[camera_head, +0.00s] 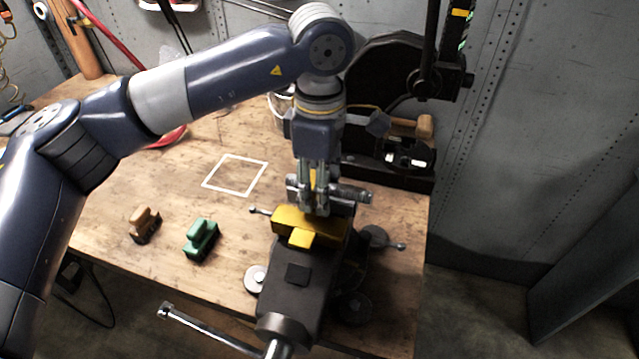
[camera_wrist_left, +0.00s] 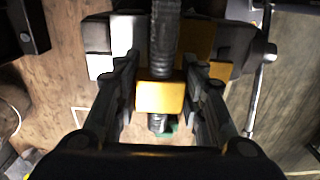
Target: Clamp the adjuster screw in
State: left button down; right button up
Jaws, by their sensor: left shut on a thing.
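The adjuster screw (camera_head: 350,192) is a grey threaded rod lying level, left to right in the head view. In the left wrist view its thread (camera_wrist_left: 165,45) runs down the middle, with a yellow block (camera_wrist_left: 160,97) around it. My left gripper (camera_head: 315,208) points down, with its fingers (camera_wrist_left: 160,100) shut on the yellow block. My right gripper is not in view.
The vise's long handle (camera_head: 210,330) sticks out at the front left. A green toy (camera_head: 202,238) and a brown toy (camera_head: 144,224) stand on the wooden bench (camera_head: 190,270). A white square outline (camera_head: 237,174) is empty. A dark machine (camera_head: 385,110) stands behind.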

pick_arm(q)
jog(key=shift+f, duration=0.35)
jog(key=c, duration=0.9)
grip_release()
jog(key=shift+c, duration=0.2)
